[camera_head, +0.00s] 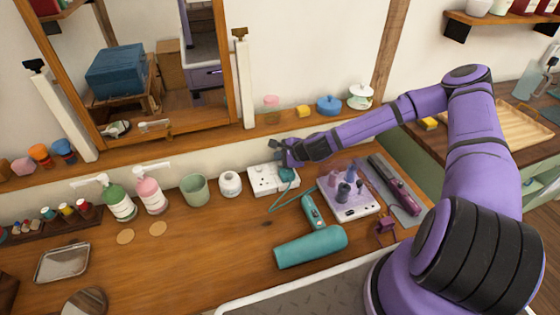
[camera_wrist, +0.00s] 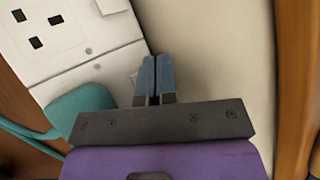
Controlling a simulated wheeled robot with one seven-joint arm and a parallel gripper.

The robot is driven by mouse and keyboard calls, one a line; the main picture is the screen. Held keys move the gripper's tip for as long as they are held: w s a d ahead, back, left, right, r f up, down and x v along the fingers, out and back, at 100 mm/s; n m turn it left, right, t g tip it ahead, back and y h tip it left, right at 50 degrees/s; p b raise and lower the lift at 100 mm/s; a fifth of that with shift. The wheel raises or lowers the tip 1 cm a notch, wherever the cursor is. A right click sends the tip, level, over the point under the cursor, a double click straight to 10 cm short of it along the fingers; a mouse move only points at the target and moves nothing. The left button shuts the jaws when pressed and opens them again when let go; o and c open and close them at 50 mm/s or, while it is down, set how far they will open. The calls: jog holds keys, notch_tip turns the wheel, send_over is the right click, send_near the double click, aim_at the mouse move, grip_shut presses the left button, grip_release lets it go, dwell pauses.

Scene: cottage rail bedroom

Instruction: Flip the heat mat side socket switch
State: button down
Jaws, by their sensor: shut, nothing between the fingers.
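A white double wall socket (camera_head: 262,180) lies low against the wall behind the wooden counter, and its faceplate with dark pin holes fills the upper left of the wrist view (camera_wrist: 75,25). A teal plug (camera_head: 287,175) sits in its right side; it also shows in the wrist view (camera_wrist: 82,108). My gripper (camera_head: 283,152) is shut and empty at the socket's right end. In the wrist view its blue fingertips (camera_wrist: 155,62) are together beside the plate's right edge. A small pale raised piece, perhaps a switch (camera_wrist: 133,77), is partly hidden by them; I cannot tell whether they touch.
A teal hair dryer (camera_head: 310,246) lies in front, its cord running to the plug. A white tray with purple bottles (camera_head: 348,205) and a grey mat (camera_head: 408,213) with a hair straightener (camera_head: 393,183) lie right. A white jar (camera_head: 230,184) stands left of the socket.

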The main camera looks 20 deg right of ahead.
aim_at(281, 164)
jog(key=shift+s+f, duration=0.1)
jog(key=shift+f, duration=0.3)
dwell(0.3)
jog(key=shift+r, duration=0.15)
jog(key=shift+r, duration=0.6)
jog(key=shift+r, duration=0.15)
jog(key=shift+s+r, duration=0.15)
jog(key=shift+r, duration=1.05)
jog(key=shift+s+r, duration=0.15)
jog(key=shift+r, duration=1.05)
